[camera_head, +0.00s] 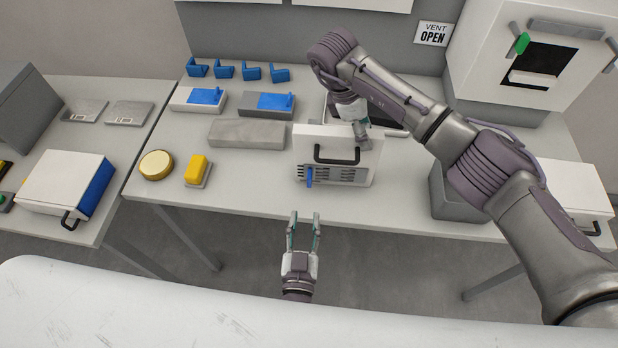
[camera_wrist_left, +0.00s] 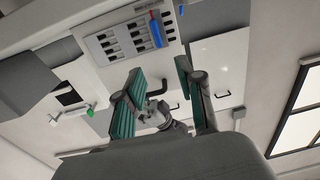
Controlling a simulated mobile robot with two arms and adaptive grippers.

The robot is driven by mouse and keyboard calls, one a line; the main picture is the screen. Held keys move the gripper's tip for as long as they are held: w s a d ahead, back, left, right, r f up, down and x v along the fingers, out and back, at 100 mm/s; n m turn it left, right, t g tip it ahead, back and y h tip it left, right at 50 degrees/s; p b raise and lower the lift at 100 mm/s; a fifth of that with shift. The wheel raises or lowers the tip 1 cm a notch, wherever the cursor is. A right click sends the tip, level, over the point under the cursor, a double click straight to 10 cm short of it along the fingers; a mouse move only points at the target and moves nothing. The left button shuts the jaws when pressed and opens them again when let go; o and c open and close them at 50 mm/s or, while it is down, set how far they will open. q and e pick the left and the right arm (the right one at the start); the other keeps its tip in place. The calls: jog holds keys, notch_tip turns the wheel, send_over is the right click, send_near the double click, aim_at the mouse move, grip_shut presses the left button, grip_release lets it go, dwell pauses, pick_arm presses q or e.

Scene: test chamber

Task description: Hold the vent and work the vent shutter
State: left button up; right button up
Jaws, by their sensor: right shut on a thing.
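The vent (camera_head: 312,146) is a white box with a black handle (camera_head: 337,160), standing near the front of the table. Its slotted front has a blue shutter lever (camera_head: 309,177) at the left end. My right gripper (camera_head: 361,134) is shut on the vent's top edge at the right; its fingertips are partly hidden. My left gripper (camera_head: 303,217) is open and empty, in front of the table edge and below the vent. The left wrist view shows the vent's slots (camera_wrist_left: 118,42) and blue lever (camera_wrist_left: 157,30) beyond the open fingers (camera_wrist_left: 158,88).
A grey block (camera_head: 246,133), a yellow button (camera_head: 196,169) and a gold disc (camera_head: 156,165) lie left of the vent. A grey bin (camera_head: 451,200) stands to the right.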

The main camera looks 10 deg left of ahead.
aim_at(310, 179)
pick_arm(q)
jog(key=w, duration=1.1)
jog(key=shift+w+a, duration=0.25)
jog(key=shift+w, duration=0.05)
grip_shut()
jog(key=shift+d, duration=0.1)
